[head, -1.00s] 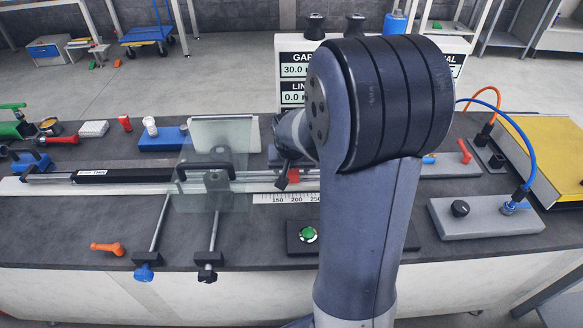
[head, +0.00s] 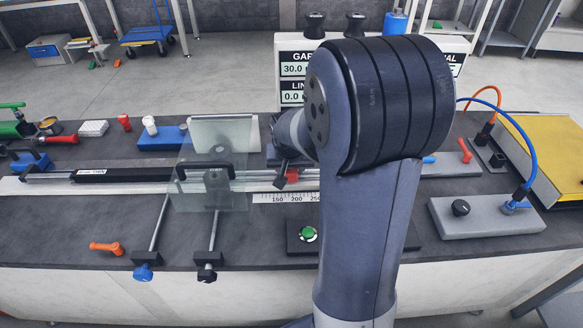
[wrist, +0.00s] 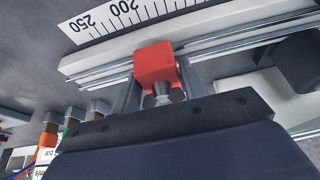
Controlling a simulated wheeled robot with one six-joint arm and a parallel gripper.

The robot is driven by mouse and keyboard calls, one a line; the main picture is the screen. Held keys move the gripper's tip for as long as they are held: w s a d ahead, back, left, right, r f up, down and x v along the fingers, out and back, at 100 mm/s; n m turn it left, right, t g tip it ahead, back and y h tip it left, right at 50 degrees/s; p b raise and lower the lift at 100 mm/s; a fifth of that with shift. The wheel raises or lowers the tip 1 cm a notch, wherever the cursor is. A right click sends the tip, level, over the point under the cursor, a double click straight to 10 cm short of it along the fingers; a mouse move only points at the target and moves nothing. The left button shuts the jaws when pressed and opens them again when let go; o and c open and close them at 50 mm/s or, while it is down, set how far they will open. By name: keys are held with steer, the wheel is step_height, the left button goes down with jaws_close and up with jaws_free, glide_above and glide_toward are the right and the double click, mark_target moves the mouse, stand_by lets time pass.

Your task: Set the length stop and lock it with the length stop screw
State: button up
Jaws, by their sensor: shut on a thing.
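The length stop is a red block (head: 292,176) on the rail by the printed scale. It shows clearly in the wrist view (wrist: 157,64). My gripper (wrist: 160,88) is shut on the red block, with a grey finger on each side. A small metal screw (wrist: 163,94) sits on the near face of the block, between the fingers, apparently the length stop screw. In the head view my gripper (head: 281,172) is beside the block, and my arm hides the rail to the right.
A clear guard with a black handle (head: 205,171) stands left of the stop. A green button (head: 308,234) is in front. An orange lever (head: 106,248) lies at the front left. Grey blocks with hoses (head: 487,217) stand to the right. A display panel (head: 292,66) rises behind.

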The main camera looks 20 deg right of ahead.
steer(key=shift+w+a, duration=0.1)
steer(key=shift+a, duration=0.1)
jaws_close()
steer(key=o, duration=1.3)
jaws_free()
steer(key=shift+c, duration=0.2)
steer(key=v, duration=1)
steer(key=shift+r, duration=0.35)
